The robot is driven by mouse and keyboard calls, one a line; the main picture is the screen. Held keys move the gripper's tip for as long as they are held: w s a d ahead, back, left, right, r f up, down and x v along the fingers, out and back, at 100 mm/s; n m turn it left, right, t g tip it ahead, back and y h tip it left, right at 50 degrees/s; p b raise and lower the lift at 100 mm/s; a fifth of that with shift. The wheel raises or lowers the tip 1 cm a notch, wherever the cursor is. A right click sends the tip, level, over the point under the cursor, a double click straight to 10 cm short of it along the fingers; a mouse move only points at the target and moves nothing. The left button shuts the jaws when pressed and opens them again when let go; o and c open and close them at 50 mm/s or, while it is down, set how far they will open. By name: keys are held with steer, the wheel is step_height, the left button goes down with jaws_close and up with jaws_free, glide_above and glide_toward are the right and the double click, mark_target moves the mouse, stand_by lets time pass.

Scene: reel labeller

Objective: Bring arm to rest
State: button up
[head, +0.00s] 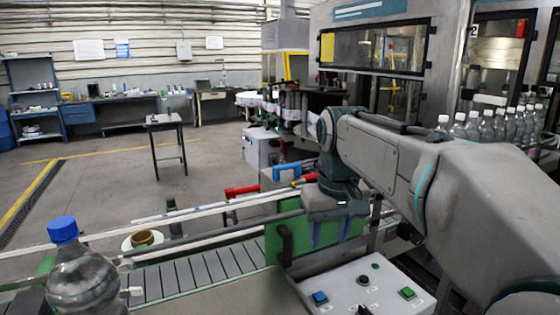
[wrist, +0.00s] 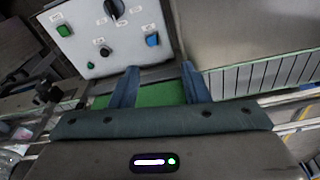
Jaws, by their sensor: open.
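My arm reaches in from the right side of the head view. My gripper (head: 330,240) points down over the conveyor, beside a green plate (head: 288,238). In the wrist view my gripper (wrist: 158,80) shows two blue fingers spread apart, with nothing between them but the green surface (wrist: 155,95) beyond. I cannot tell from these views whether the fingertips touch anything.
A control panel (head: 345,291) with buttons stands just in front of my gripper. A blue-capped bottle (head: 85,275) stands at the left by the slatted conveyor (head: 185,277). Several bottles (head: 490,125) line the right. A small table (head: 165,122) stands on open floor.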

steer(key=s+d+f+m+t, duration=0.1)
steer(key=s+d+f, duration=0.1)
steer(key=s+f, duration=0.4)
steer(key=s+d+f+m+t, duration=0.1)
steer(key=s+d+f, duration=0.2)
steer(key=s+f, duration=0.4)
steer(key=shift+s+d+f+m, duration=0.3)
steer(key=shift+s+d+m, duration=0.1)
steer(key=shift+s, duration=0.85)
